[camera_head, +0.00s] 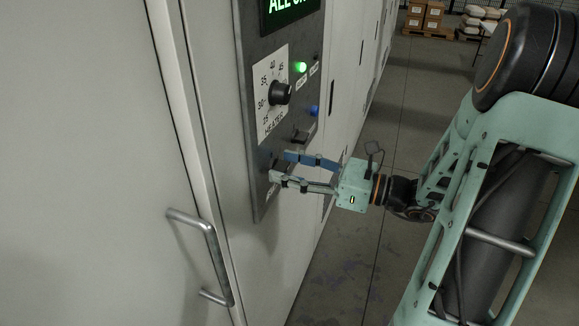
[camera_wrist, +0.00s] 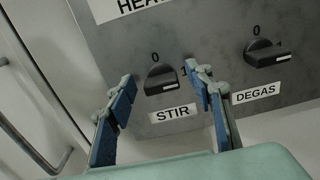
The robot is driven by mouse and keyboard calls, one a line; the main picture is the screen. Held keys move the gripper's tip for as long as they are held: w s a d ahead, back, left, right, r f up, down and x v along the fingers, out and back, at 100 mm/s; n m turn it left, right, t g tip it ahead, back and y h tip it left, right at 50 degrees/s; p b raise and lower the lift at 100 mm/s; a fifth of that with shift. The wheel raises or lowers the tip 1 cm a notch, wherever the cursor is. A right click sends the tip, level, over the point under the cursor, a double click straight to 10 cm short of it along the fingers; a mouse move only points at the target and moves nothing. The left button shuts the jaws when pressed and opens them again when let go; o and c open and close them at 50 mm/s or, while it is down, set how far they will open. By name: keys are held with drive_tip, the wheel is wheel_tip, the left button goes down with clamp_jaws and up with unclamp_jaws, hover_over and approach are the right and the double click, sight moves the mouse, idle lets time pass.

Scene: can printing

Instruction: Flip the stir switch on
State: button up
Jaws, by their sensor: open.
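The stir switch (camera_wrist: 161,78), a black rotary knob above the label STIR, is between the two fingers in the wrist view. Its white mark is at its right end, on the side of the 1; the 0 is above it. My gripper (camera_wrist: 161,75) is open, with one finger at each side of the knob and visible gaps to it. In the head view my gripper (camera_head: 280,167) reaches the lower part of the dark control panel (camera_head: 258,190). The fingers largely hide the stir switch there.
The degas switch (camera_wrist: 266,54) is just right of the right finger. The heater dial (camera_head: 281,93), a lit green lamp (camera_head: 300,67) and a blue button (camera_head: 314,111) are higher on the panel. A door handle (camera_head: 207,255) sticks out at lower left.

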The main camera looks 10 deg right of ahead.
drive_tip(key=v, duration=1.2)
